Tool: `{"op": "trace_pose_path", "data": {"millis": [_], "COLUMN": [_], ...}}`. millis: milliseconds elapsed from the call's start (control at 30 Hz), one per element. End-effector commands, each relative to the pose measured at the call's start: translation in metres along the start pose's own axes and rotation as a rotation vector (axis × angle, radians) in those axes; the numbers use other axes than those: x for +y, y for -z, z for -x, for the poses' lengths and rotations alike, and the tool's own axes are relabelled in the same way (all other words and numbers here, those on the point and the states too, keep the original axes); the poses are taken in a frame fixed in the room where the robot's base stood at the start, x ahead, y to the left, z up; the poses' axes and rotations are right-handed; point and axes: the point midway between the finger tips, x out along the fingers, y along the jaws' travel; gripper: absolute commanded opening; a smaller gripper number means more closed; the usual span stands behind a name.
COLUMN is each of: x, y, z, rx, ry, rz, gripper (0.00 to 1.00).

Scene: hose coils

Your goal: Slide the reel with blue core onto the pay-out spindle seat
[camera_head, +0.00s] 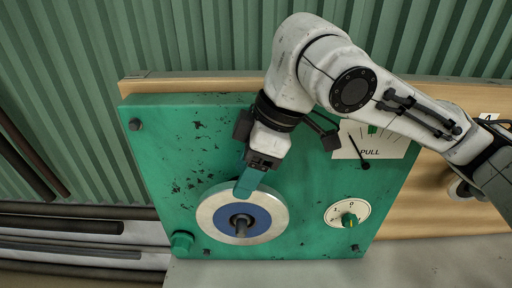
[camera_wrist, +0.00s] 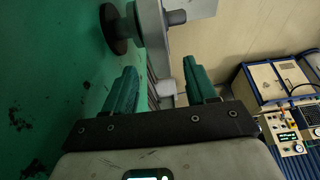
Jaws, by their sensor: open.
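The reel with blue core (camera_head: 264,219) is a pale silver ring around a blue centre, low on the green panel. The dark spindle (camera_head: 241,224) shows through its middle. In the wrist view the reel (camera_wrist: 154,28) looks like a pale slab seen edge-on, with the spindle end (camera_wrist: 177,17) sticking out right. A dark round flange (camera_wrist: 113,28) lies to its left, with a gap between them. My gripper (camera_head: 247,188) is at the reel's upper rim, its teal fingers overlapping it in the picture. In the wrist view my gripper (camera_wrist: 160,68) is open; contact cannot be told.
The green panel (camera_head: 180,150) carries a round dial (camera_head: 348,214), a green knob (camera_head: 182,241) and a PULL plate (camera_head: 370,139). Dark pipes (camera_head: 60,225) lie at left. A cabinet with controls (camera_wrist: 285,95) stands far right in the wrist view.

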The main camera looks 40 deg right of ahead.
Motion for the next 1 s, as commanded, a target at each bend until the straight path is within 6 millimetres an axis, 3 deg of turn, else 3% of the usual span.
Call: {"op": "trace_pose_path", "data": {"millis": [100, 300, 700, 1000], "x": [-0.001, 0.0, 0.0, 0.0], "y": [0.0, 0.0, 0.0, 0.0], "z": [-0.019, -0.038, -0.044, -0.044], "rx": [-0.001, 0.0, 0.0, 0.0], "ry": [0.002, 0.0, -0.001, -0.001], "rz": [0.0, 0.0, 0.0, 0.0], "gripper": [0.56, 0.56, 0.55, 0.27]}}
